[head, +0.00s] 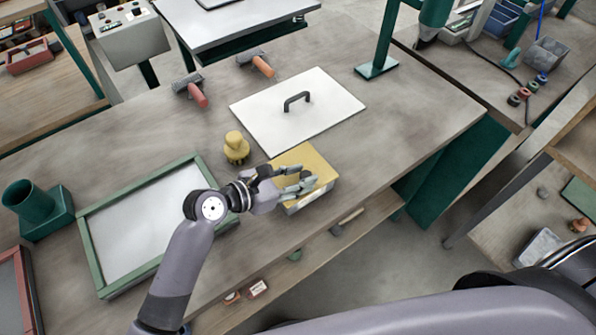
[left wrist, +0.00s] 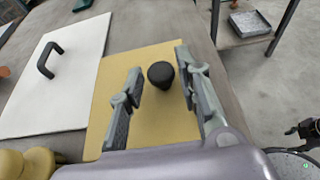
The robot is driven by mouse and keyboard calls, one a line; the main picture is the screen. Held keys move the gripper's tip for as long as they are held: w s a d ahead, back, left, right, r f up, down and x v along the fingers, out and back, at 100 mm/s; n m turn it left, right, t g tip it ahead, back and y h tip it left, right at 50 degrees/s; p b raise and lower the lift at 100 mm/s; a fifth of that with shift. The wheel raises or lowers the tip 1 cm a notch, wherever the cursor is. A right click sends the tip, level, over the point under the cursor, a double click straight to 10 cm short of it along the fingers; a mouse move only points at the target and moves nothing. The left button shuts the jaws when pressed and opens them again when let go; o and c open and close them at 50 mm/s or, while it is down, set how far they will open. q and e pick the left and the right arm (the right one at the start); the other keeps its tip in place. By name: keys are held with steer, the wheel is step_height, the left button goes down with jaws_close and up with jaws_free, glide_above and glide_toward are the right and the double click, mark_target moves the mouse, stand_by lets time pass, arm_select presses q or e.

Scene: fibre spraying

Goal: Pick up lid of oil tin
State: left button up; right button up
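The oil tin (head: 295,209) stands near the front edge of the workbench, mostly hidden under its lid and my gripper. Its lid is a flat yellow square plate (head: 300,155), which also shows in the left wrist view (left wrist: 158,120). A round black knob (left wrist: 161,74) rises from the lid. My left gripper (head: 308,181) is over the lid, coming from the left. In the left wrist view its fingers (left wrist: 159,66) are open, one on each side of the knob, with gaps on both sides.
A white plate with a black handle (head: 297,107) lies behind the tin. A yellow knobbed object (head: 236,147) stands left of the tin. A green-framed screen (head: 84,238) lies farther left.

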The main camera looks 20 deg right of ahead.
arm_select(q)
jaws_close()
stand_by(0.3)
